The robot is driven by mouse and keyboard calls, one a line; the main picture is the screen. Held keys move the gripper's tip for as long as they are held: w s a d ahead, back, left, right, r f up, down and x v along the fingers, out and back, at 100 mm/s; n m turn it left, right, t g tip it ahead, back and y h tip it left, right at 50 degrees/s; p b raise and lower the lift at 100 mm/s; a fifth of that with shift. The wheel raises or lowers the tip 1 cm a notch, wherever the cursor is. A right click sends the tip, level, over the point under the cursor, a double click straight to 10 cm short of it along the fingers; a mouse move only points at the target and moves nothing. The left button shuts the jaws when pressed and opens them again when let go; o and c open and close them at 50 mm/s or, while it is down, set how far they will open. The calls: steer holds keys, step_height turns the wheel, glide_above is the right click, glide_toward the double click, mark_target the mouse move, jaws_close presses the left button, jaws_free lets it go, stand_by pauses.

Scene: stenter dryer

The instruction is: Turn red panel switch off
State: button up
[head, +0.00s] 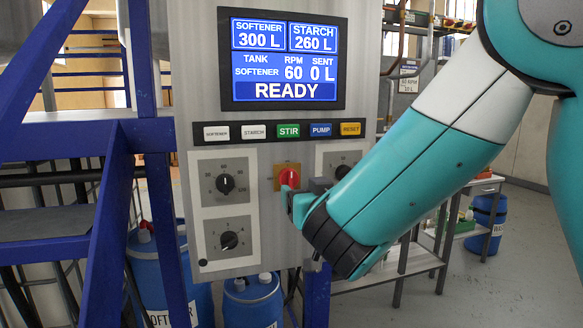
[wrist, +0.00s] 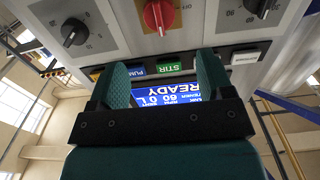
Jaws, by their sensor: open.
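The red panel switch (head: 289,177) is a red knob on a yellow plate, in the middle of the grey control panel. In the wrist view the red switch (wrist: 158,16) shows at the top edge, its grip bar running roughly up and down the picture. My gripper (head: 304,196) is just in front of the panel, at the lower right of the switch, and hides part of its plate. In the wrist view my gripper (wrist: 163,66) has its two teal fingers spread apart with nothing between them. The switch lies beyond the fingertips, apart from them.
A screen (head: 283,58) reading READY is above a row of labelled buttons (head: 289,130). Black dials (head: 225,184) flank the switch; my arm partly covers the right one. A blue frame (head: 150,130) stands left, blue drums (head: 252,300) below, and a bench (head: 400,262) right.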

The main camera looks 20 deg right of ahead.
mark_target(292, 179)
steer(key=w+p, duration=0.6)
steer(key=w, duration=0.3)
steer(key=shift+w+r, duration=0.15)
steer(key=shift+w, duration=0.65)
steer(key=shift+f, duration=0.2)
steer(key=c, duration=0.9)
